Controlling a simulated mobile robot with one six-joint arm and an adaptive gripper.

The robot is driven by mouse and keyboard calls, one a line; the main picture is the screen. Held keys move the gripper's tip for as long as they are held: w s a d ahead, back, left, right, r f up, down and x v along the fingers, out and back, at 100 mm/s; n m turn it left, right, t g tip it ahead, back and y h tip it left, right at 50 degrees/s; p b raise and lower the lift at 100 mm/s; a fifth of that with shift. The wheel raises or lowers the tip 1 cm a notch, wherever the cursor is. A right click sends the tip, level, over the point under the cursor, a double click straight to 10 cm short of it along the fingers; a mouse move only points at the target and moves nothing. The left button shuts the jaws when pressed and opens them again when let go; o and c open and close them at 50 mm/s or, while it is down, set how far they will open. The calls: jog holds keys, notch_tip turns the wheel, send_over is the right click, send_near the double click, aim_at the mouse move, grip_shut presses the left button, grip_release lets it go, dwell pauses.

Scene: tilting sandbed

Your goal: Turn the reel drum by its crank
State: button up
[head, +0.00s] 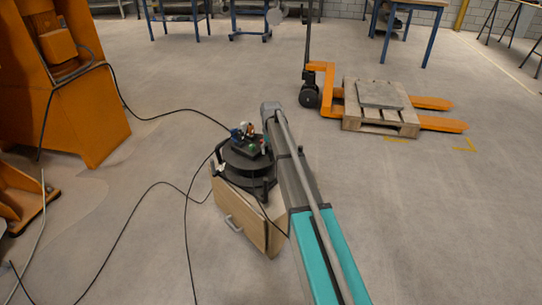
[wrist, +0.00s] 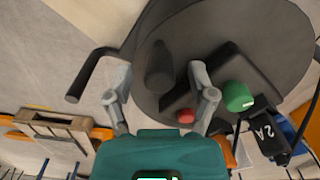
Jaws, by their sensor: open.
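The reel drum is a dark round disc (wrist: 225,30) in the wrist view. In the head view the black reel (head: 240,172) sits on a wooden box. A dark, stubby cylindrical knob (wrist: 159,66), which looks like the crank grip, stands up from the disc. My gripper (wrist: 159,68) is open, with one grey finger on each side of the knob. There is a gap on both sides, and I cannot tell how deep the knob sits between the fingers. In the head view my arm reaches to the reel, and I cannot make out the fingers.
A green socket (wrist: 237,96) and a red part (wrist: 186,116) sit close to the right finger. A black bent bar (wrist: 88,75) stands left of the fingers. The wooden box (head: 240,220) stands on open floor, with loose black cables to its left. A pallet (head: 380,127) lies farther back.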

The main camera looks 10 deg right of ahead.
jog(key=shift+f, duration=0.3)
grip_shut()
dwell(0.4)
